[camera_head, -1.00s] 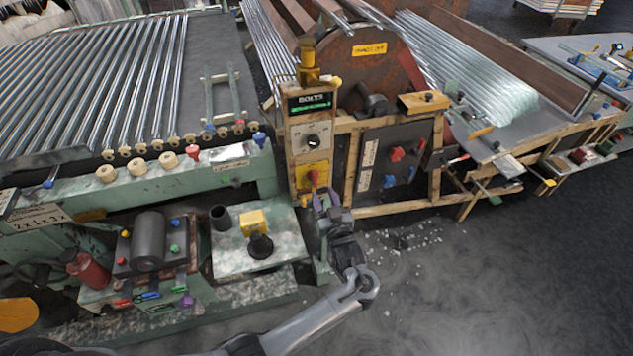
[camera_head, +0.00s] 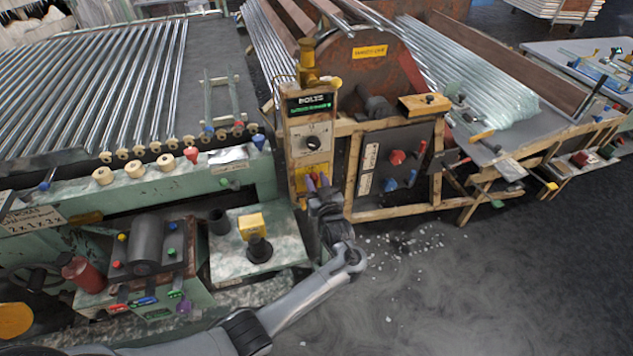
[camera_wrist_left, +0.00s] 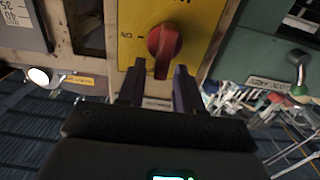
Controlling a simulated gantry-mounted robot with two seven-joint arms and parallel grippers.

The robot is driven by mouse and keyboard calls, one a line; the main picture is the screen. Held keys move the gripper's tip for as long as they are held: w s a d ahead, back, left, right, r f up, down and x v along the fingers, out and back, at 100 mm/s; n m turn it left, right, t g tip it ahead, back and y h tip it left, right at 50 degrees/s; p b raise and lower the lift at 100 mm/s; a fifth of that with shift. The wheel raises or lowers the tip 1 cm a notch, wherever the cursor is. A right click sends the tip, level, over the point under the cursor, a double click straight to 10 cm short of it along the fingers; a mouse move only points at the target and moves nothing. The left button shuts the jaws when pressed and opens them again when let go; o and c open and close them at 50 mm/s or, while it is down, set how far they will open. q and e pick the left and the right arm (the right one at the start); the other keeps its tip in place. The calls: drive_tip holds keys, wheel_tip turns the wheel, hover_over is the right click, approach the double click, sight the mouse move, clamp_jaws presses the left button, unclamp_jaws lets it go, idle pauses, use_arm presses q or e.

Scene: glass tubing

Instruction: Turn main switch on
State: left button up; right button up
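The red rotary switch (camera_wrist_left: 164,44) is on a yellow plate (camera_wrist_left: 205,15) in the left wrist view, its handle pointing down in that picture. Lettering shows on the plate left of the knob. In the head view the yellow plate (camera_head: 300,176) is low on the tall control post, and my gripper hides most of the switch. My left gripper (camera_wrist_left: 158,75) is open, its two dark fingers pointing at the plate. The knob's handle end shows between the fingertips; I cannot tell if they touch it. My right gripper is not in view.
A dial panel (camera_head: 312,142) and green-lit display (camera_head: 310,104) are above the yellow plate. A dark panel with red and blue knobs (camera_head: 397,157) is to the right. The green machine (camera_head: 240,180) stands at the left. Open floor (camera_head: 480,290) lies at the lower right.

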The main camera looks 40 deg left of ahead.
use_arm(q)
clamp_jaws()
